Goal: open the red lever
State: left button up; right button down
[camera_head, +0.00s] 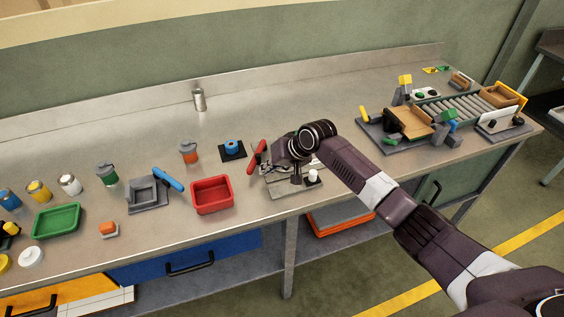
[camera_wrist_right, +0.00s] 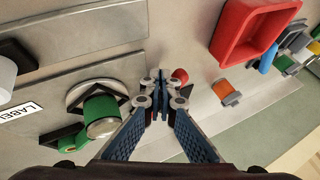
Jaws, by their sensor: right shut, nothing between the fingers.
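The red lever (camera_head: 258,153) stands tilted up at the left of a grey clamp fixture on the workbench. In the wrist view a small red rounded end (camera_wrist_right: 180,76), apparently the lever's, shows just right of the fingertips. My right gripper (camera_wrist_right: 160,80) is shut and empty, pointing at the bench beside the lever; I cannot tell if they touch. In the head view the right gripper (camera_head: 272,167) is over the fixture, partly hidden by its own wrist. The fixture's base plate (camera_head: 290,190) shows below it. My left gripper is not in view.
A red tray (camera_head: 212,194) stands close left of the fixture. A blue roll on a black pad (camera_head: 233,150) and an orange-topped can (camera_head: 189,153) are behind it. A roller conveyor (camera_head: 450,108) is at the right. Bare bench lies behind the fixture.

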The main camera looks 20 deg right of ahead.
jog(key=s+d+r, duration=0.2)
jog(key=s+d, duration=0.1)
jog(key=shift+d+r+b, duration=0.2)
jog(key=shift+r+b, duration=0.15)
jog(key=shift+b, duration=0.05)
jog(key=shift+s+a+r+b, duration=0.2)
jog(key=shift+s+r+b, duration=0.1)
jog(key=shift+r, duration=0.35)
jog(key=shift+s+a+r+b, duration=0.2)
jog(key=shift+s+r, duration=0.1)
jog(key=shift+r, duration=0.3)
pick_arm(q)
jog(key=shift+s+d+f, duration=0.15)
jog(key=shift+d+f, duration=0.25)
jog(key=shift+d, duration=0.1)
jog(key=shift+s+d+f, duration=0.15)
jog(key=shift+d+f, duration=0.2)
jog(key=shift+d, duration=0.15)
pick_arm(e)
jog(key=v, duration=0.4)
jog(key=shift+s+a, duration=0.2)
jog(key=shift+d, duration=0.1)
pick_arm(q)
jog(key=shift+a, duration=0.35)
